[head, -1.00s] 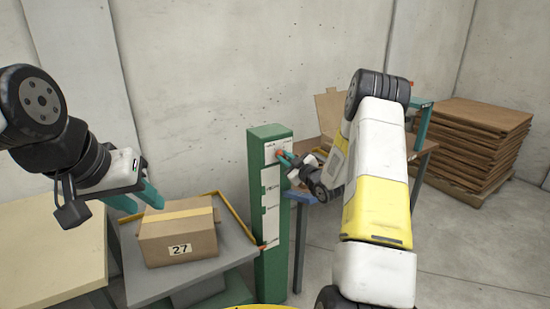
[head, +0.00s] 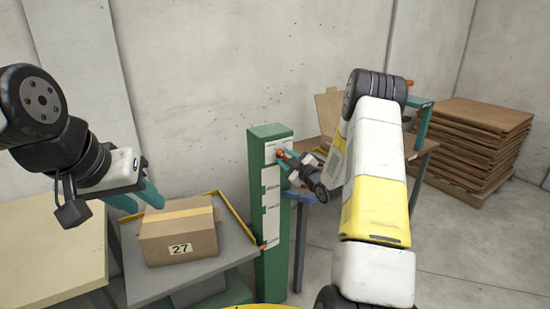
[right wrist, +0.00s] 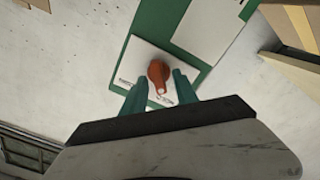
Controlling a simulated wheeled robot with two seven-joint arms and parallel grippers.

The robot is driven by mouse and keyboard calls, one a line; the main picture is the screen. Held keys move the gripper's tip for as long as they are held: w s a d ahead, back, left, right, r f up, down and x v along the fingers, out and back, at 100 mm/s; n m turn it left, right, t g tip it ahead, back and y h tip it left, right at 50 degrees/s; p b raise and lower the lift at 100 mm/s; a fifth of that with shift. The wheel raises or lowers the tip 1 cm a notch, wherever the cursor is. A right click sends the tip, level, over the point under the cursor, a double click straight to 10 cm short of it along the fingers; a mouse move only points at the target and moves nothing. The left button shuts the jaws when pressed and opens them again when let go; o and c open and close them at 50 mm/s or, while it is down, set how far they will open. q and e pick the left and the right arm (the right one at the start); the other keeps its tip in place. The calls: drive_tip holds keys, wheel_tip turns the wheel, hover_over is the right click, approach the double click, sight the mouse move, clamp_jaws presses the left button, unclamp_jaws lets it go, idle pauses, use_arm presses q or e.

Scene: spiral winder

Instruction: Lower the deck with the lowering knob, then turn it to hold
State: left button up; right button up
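The orange-red knob (head: 280,154) is on a white label plate near the top of the green post (head: 268,215). In the right wrist view the knob (right wrist: 159,73) sits just beyond and between my right gripper's teal fingertips (right wrist: 158,84), its narrow end pointing back between them. The fingers are apart, with a gap on each side of the knob. In the head view my right gripper (head: 287,160) is at the knob. My left gripper (head: 137,198) is open and empty above the deck's left side. The grey deck (head: 240,248) holds a cardboard box (head: 178,238) marked 27.
A beige surface (head: 45,250) is at the left. A blue-legged table (head: 300,240) stands behind the post, partly hidden by my right arm. Stacked brown sheets (head: 475,140) are at the back right. Floor is clear at the right.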

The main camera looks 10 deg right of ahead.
drive_tip(key=shift+r, duration=0.1)
drive_tip(key=v, duration=0.7)
drive_tip(key=shift+s, duration=0.35)
drive_tip(key=shift+d+r, duration=0.1)
drive_tip(key=s+a+r+m+g+h, duration=0.1)
drive_tip(key=s+r+m+g+h, duration=0.4)
drive_tip(key=r, duration=0.9)
drive_tip(key=s+a+r+m+g, duration=0.1)
drive_tip(key=s+a+m+g, duration=0.1)
drive_tip(key=s, duration=0.8)
drive_tip(key=s+a+m+g, duration=0.2)
drive_tip(key=s+a, duration=0.2)
drive_tip(key=s, duration=0.6)
drive_tip(key=s+a+r+m+g+y, duration=0.1)
drive_tip(key=s+a+m, duration=0.1)
drive_tip(key=s, duration=0.8)
drive_tip(key=shift+s+a+r+m+g, duration=0.3)
drive_tip(key=shift+s+a+r+g, duration=0.1)
drive_tip(key=shift+a, duration=0.35)
